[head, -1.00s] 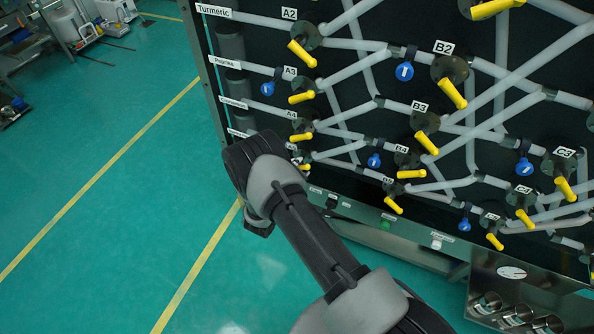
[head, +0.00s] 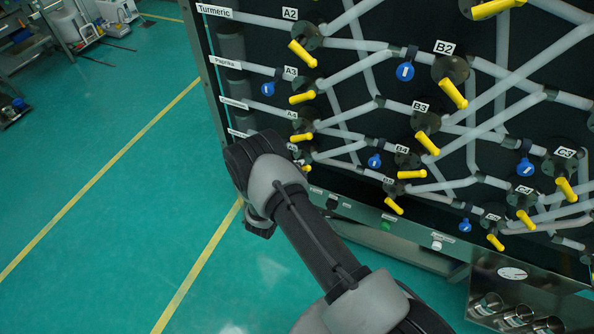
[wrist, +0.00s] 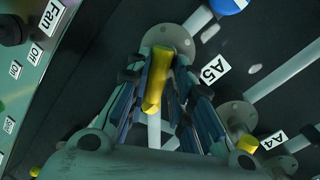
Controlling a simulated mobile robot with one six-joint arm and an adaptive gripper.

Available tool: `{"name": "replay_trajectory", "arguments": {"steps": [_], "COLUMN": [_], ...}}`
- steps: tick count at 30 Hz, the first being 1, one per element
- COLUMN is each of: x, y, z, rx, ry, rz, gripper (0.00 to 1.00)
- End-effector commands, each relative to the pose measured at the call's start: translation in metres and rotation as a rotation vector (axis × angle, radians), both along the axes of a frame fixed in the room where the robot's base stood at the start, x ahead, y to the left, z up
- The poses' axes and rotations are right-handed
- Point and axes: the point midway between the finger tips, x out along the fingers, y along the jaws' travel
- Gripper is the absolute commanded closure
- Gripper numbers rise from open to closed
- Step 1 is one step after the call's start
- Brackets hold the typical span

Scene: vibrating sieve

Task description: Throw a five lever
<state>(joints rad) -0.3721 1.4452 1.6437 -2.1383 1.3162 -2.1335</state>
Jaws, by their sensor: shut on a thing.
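The yellow A5 lever (wrist: 153,92) sits on a grey round valve body (wrist: 166,37) beside the A5 label (wrist: 215,68) in the wrist view. My gripper (wrist: 158,76) has its fingers on both sides of this lever and is shut on it. In the head view my arm hides the A5 valve and the fingers at the panel's lower left. The label of another lower lever (head: 393,206) is too small to read surely.
Close by are the A4 lever (head: 301,138), the A3 lever (head: 302,97) and the B4 lever (head: 411,174). Pale pipes cross the black panel. A control strip with a Fan label (wrist: 47,17) runs along the lower edge.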

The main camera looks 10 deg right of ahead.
Motion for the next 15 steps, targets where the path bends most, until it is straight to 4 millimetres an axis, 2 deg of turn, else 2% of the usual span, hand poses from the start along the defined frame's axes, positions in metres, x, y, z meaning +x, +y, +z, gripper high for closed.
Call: {"name": "replay_trajectory", "arguments": {"steps": [1,15], "x": [-0.0049,-0.0077], "y": [-0.0034,-0.0066], "z": [-0.0074,-0.0165], "rx": [0.022,0.353], "ry": [0.002,-0.237], "rz": [-0.005,-0.008], "gripper": [1.00,1.00]}}
